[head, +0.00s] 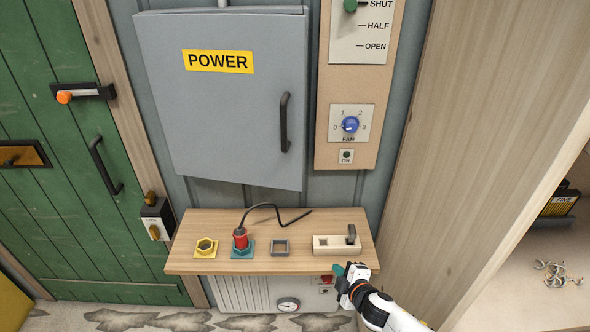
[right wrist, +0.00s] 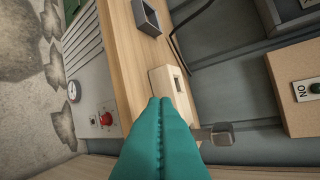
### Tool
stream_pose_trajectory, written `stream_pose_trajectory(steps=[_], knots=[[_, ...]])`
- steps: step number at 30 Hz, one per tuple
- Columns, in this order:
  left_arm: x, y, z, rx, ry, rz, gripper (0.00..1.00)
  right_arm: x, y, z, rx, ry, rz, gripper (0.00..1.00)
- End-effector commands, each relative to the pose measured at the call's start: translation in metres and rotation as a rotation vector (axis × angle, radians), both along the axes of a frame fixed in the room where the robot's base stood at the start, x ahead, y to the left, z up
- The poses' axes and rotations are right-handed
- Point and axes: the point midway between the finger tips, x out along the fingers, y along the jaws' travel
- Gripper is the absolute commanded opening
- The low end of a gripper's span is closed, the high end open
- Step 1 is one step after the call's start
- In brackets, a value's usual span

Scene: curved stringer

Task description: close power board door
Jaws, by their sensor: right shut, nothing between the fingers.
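The grey power board door (head: 235,110) has a yellow POWER label and a black vertical handle (head: 285,122) near its right edge. It covers the front of its box on the wall. Its lower edge slopes down to the right and its right side seems to stand slightly out; I cannot tell the exact gap. My right gripper (head: 339,270) is low, at the front edge of the wooden shelf, well below and right of the door. Its teal fingers (right wrist: 160,125) are together and empty in the right wrist view. My left gripper is not in view.
The shelf (head: 190,260) holds a red plug (head: 240,238) with a black cable, a yellow socket (head: 206,247), a grey square frame (head: 280,247) and a pale block with a lever (head: 330,245). A fan panel (head: 335,157) is right of the door. A wooden side wall (head: 455,130) bounds the right.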

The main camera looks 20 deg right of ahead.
Motion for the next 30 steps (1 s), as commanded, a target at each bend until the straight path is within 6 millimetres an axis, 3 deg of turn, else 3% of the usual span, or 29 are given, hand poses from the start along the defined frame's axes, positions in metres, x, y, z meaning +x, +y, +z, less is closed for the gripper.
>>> stream_pose_trajectory(steps=[1, 3, 6, 9, 12, 17, 30], knots=[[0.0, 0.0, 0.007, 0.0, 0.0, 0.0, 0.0, 0.019, 0.01, 0.057, -0.061, -0.105, 0.069, 0.0], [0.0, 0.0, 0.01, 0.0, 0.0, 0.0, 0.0, 0.031, 0.027, 0.119, -0.144, -0.23, 0.15, 0.0], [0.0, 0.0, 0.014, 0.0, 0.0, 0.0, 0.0, 0.034, 0.049, 0.187, -0.235, -0.374, 0.237, 0.0], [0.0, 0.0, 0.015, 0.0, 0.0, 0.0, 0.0, 0.031, 0.063, 0.229, -0.291, -0.465, 0.287, 0.0], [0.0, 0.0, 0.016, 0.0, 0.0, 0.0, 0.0, 0.029, 0.071, 0.247, -0.317, -0.507, 0.309, 0.0], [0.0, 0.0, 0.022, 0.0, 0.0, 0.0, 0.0, 0.042, 0.075, 0.252, -0.321, -0.515, 0.31, 0.0], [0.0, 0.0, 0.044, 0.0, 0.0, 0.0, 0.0, 0.127, 0.102, 0.252, -0.316, -0.513, 0.309, 0.0]])
